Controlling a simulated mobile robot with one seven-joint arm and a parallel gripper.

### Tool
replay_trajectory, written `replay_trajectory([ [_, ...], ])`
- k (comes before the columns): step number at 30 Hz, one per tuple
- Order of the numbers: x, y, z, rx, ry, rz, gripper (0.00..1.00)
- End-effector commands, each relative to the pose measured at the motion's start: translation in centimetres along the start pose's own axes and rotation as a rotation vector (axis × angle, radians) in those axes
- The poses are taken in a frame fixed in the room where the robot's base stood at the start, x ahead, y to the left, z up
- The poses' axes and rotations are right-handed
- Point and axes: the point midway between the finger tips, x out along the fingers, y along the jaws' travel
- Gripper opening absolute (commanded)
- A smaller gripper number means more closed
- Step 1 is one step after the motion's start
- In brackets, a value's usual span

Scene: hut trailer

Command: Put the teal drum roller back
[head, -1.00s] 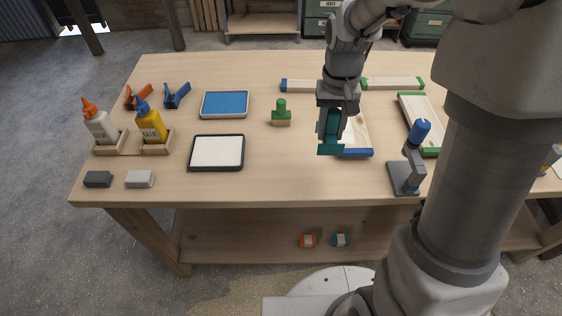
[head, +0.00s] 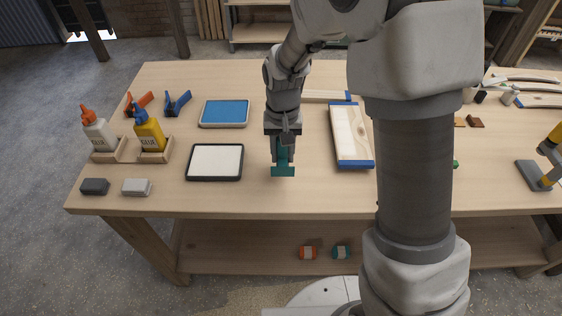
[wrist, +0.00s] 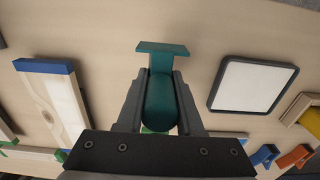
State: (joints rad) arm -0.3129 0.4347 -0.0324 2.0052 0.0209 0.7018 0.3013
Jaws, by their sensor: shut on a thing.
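My gripper (head: 282,152) is shut on the teal drum roller (head: 283,170) and holds it over the workbench, just right of the white pad. In the wrist view the roller's rounded teal body (wrist: 160,105) sits between the two fingers, and its flat teal crosspiece (wrist: 162,48) sticks out past the fingertips. I cannot tell how high it is above the bench top. A holder for this roller cannot be made out; my arm hides part of the bench to the right.
A white pad in a dark frame (head: 215,161) lies left of my gripper. A board with blue ends (head: 351,135) lies to the right. Glue bottles (head: 149,132), a blue pad (head: 224,113) and clamps (head: 178,103) are at left. A grey stand with a yellow-handled tool (head: 541,172) is far right.

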Motion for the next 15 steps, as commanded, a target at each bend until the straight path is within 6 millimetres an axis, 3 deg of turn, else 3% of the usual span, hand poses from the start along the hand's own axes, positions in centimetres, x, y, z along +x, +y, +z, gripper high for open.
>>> replay_trajectory([
  [5,0.9,-0.5,-0.2,0.0,0.0,0.0,0.0],
  [12,4.1,-0.4,-0.2,0.0,-0.002,0.001,0.0],
  [15,4.3,-0.4,-0.2,0.0,0.001,0.0,0.0],
])
